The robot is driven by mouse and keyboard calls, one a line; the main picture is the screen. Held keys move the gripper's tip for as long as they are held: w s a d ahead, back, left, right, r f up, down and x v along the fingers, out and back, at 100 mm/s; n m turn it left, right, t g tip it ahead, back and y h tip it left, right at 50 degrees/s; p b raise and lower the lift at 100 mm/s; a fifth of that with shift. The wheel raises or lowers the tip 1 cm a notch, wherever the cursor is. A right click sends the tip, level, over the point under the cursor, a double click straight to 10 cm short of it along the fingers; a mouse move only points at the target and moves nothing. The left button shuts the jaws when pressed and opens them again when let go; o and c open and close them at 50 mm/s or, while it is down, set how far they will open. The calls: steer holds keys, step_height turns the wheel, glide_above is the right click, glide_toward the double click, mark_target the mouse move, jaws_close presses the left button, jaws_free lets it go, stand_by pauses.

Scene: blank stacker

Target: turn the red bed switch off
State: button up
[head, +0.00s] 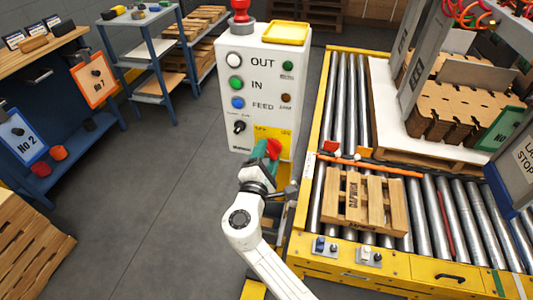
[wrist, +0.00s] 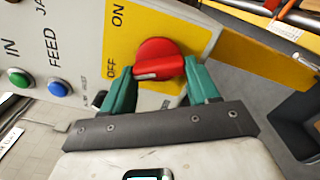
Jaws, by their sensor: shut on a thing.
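The red bed switch (wrist: 158,56) is a round red knob on a yellow plate (wrist: 172,22) marked ON and OFF, low on the white control box (head: 262,75). In the wrist view a pale mark shows on the knob's near edge; which label it points to is hard to tell. My gripper (wrist: 160,70) has its teal fingers on either side of the knob, shut on it. In the head view the red knob (head: 273,147) shows just beyond the teal fingers, and my gripper (head: 266,150) partly covers it and the plate.
A green button (wrist: 19,77) and a blue button (wrist: 57,88) are on the same panel. A black selector (head: 239,127) sits to the left of the plate. A roller conveyor (head: 345,100) with a wooden pallet (head: 362,200) stands to the right.

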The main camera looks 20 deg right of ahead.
steer(key=shift+f+n+p, duration=0.15)
steer(key=shift+n+p, duration=0.4)
steer(key=shift+n, duration=0.95)
steer(key=o, duration=1.1)
steer(key=shift+c, duration=0.2)
steer(key=v, duration=1.1)
steer(key=shift+b, duration=0.45)
